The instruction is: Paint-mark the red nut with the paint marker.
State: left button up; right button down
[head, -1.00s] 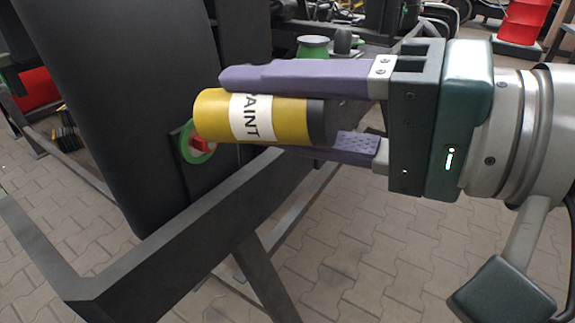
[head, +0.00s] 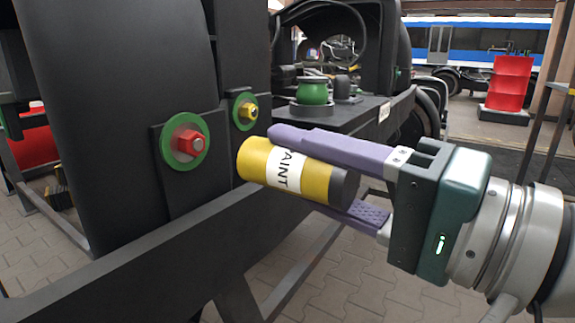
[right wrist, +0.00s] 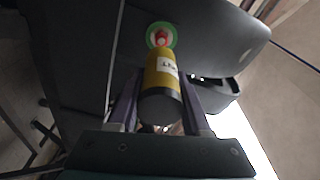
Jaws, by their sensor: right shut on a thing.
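The red nut (head: 188,142) sits on a green ring on a dark plate in the head view. It also shows in the right wrist view (right wrist: 160,38), just beyond the marker's front end. The yellow paint marker (head: 255,160), with a white label and dark rear end, is held by my right gripper (head: 318,178), shut around its rear part. The marker lies to the right of the red nut, apart from it in the head view, its front end facing left. In the right wrist view the marker (right wrist: 162,73) points toward the red nut. My left gripper is out of view.
A yellow nut (head: 247,111) on another green ring sits right of the red nut. A dark frame beam (head: 130,255) runs below. A green pot (head: 313,92) stands on a ledge behind. Red drums (head: 508,85) and a blue-white tram stand far back.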

aim_at(241, 153)
jog(key=shift+s+a+x, duration=0.1)
jog(key=shift+a+x, duration=0.05)
jog(key=shift+x, duration=0.9)
jog(key=shift+s+a+x, duration=0.1)
jog(key=shift+s+x, duration=0.05)
jog(key=shift+x, duration=0.95)
jog(key=shift+s+a+x, duration=0.1)
jog(key=shift+a+x, duration=0.05)
jog(key=shift+x, duration=0.9)
jog(key=shift+w+a+f, duration=0.1)
jog(key=shift+w+d+v, duration=0.15)
jog(key=shift+v, duration=1.1)
jog(key=shift+w+d+v, duration=0.1)
jog(key=shift+d+v, duration=0.05)
jog(key=shift+v, duration=1.05)
jog(key=shift+s+d, duration=0.35)
jog(key=shift+d, duration=0.05)
